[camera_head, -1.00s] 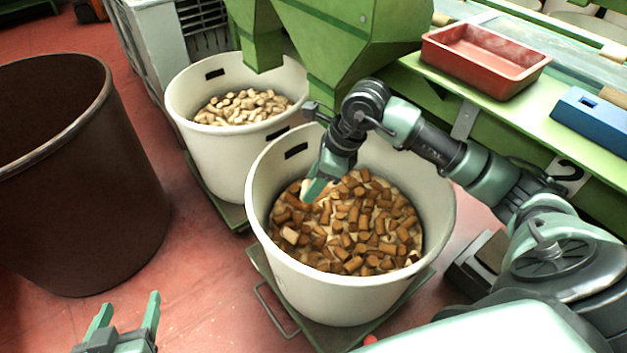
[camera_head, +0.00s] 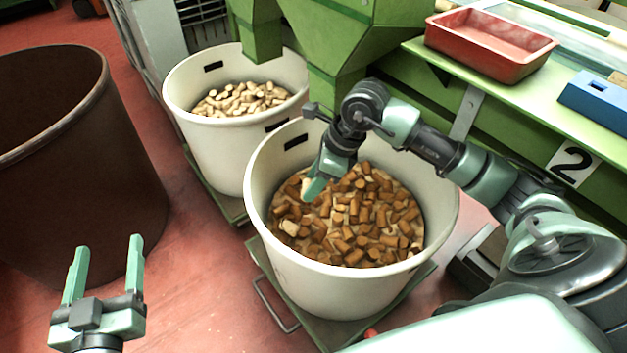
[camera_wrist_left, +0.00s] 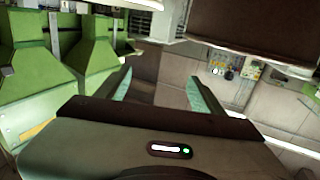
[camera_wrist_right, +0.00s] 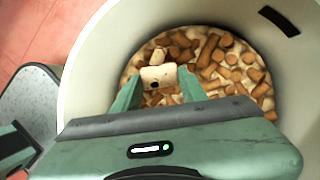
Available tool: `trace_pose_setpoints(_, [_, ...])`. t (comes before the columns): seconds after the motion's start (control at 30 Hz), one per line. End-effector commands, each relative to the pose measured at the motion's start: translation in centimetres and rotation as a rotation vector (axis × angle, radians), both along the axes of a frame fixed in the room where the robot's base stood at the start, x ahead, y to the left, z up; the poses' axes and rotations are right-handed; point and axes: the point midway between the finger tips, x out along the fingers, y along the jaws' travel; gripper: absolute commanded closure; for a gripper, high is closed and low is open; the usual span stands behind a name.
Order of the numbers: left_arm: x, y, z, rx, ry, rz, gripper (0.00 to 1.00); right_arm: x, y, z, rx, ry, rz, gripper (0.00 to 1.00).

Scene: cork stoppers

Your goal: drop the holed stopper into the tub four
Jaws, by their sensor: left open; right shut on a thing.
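The holed stopper (camera_wrist_right: 158,76) is a pale cork with a dark hole, gripped between the fingers of my right gripper (camera_wrist_right: 157,88). In the head view my right gripper (camera_head: 314,188) is inside the near white tub (camera_head: 262,225), above brown corks, and the pale stopper (camera_head: 306,186) shows at its fingertips. My left gripper (camera_head: 106,260) is open and empty at lower left, in front of the dark brown tub (camera_head: 85,215). Its open fingers also show in the left wrist view (camera_wrist_left: 158,82). I cannot make out any sign for tub four.
A second white tub (camera_head: 205,145) with pale corks (camera_head: 238,100) stands behind. Green hoppers (camera_head: 340,40) hang over the tubs. A sign "2" (camera_head: 571,163) is on the green bench, which bears a red tray (camera_head: 490,45) and a blue box (camera_head: 597,98). Red floor is free between the tubs.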

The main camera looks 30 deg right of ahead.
Motion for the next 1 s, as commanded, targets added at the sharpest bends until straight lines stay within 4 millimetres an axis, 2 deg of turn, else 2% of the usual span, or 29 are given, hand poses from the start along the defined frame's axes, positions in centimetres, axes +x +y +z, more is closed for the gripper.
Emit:
trace_pose_setpoints(0.07, [0.0,0.0,0.0,0.000,0.000,0.000,0.32,0.0,0.0,0.0,0.000,0.000,0.000,0.95])
trace_pose_setpoints(0.1, [0.0,0.0,0.0,0.000,0.000,0.000,0.32,0.0,0.0,0.0,0.000,0.000,0.000,0.55])
trace_pose_setpoints(0.2, [0.0,0.0,0.0,0.000,0.001,0.000,0.32,0.0,0.0,0.0,0.000,0.000,0.000,0.32])
trace_pose_setpoints(0.6, [0.0,0.0,-0.1,0.004,0.017,0.001,0.32,-0.1,-0.2,0.6,-0.002,-0.001,0.000,0.32])
trace_pose_setpoints(1.0, [-2.1,1.5,-6.5,0.086,0.349,0.023,0.32,-1.4,-2.0,5.9,-0.002,-0.002,-0.001,0.32])
